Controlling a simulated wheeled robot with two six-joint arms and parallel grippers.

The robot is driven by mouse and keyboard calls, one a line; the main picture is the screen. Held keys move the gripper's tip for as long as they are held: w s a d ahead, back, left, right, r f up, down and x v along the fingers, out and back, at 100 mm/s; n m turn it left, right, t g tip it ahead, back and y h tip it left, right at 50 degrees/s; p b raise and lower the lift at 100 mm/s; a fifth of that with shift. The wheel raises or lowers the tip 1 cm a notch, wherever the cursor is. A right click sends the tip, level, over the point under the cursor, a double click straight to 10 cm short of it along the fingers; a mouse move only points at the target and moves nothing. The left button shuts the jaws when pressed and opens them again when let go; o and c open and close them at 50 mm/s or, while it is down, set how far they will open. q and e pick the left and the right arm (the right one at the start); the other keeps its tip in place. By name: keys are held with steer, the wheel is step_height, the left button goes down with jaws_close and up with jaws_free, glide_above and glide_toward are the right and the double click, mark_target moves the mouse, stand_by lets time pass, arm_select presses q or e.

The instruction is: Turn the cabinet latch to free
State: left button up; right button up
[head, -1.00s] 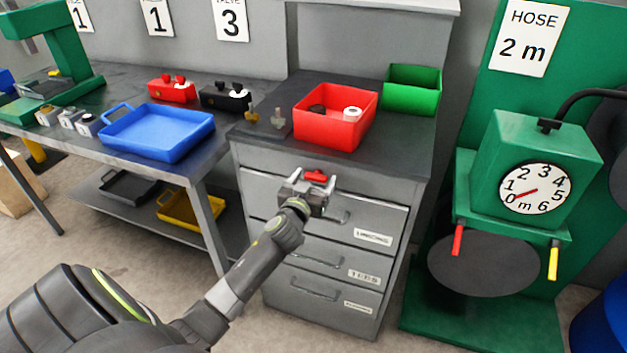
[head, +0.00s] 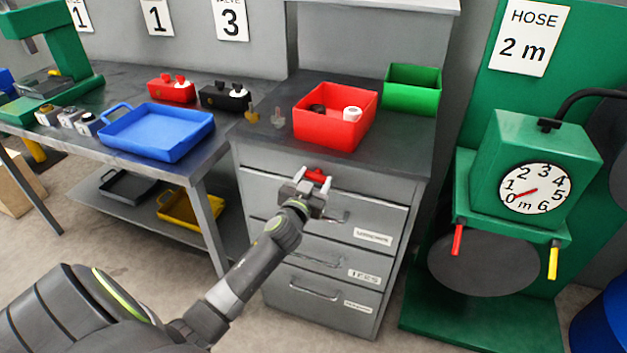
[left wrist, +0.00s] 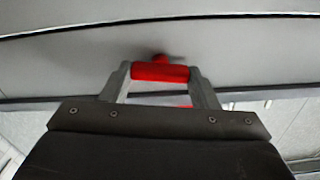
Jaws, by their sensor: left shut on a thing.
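The red latch (head: 316,175) is on the front of the grey cabinet (head: 262,178), just under its dark top and above the drawers. My left gripper (head: 315,181) is at the latch with a finger on each side of it. In the left wrist view the latch's red bar (left wrist: 160,72) lies level across the picture, and the left gripper's fingers (left wrist: 160,82) are closed on its two ends. A small red part behind the bar meets the grey cabinet face. My right gripper is not in view.
Labelled drawers with bar handles (head: 316,291) lie below the latch. A red bin (head: 335,132) and a green bin (head: 412,100) stand on the cabinet top. A blue tray (head: 160,145) is on the bench at left. A green hose stand (head: 530,170) is at right.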

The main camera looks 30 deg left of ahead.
arm_select(q)
steer(key=m, duration=0.4)
steer(key=shift+d+m, duration=0.1)
steer(key=shift+m, duration=0.2)
steer(key=m+p, duration=0.1)
steer(key=m, duration=0.2)
steer(key=shift+m, duration=0.3)
steer(key=m+p, duration=0.1)
steer(key=m, duration=0.3)
steer(key=shift+f, duration=0.1)
steer(key=shift+f+m, duration=0.1)
steer(key=shift+m, duration=1.8)
steer(key=shift+p, duration=0.3)
steer(key=o, duration=1)
steer(key=shift+d, duration=0.1)
steer(key=b+v, duration=0.1)
steer(key=v, duration=1.6)
steer(key=shift+s+d, duration=0.1)
steer(key=shift+s, duration=0.05)
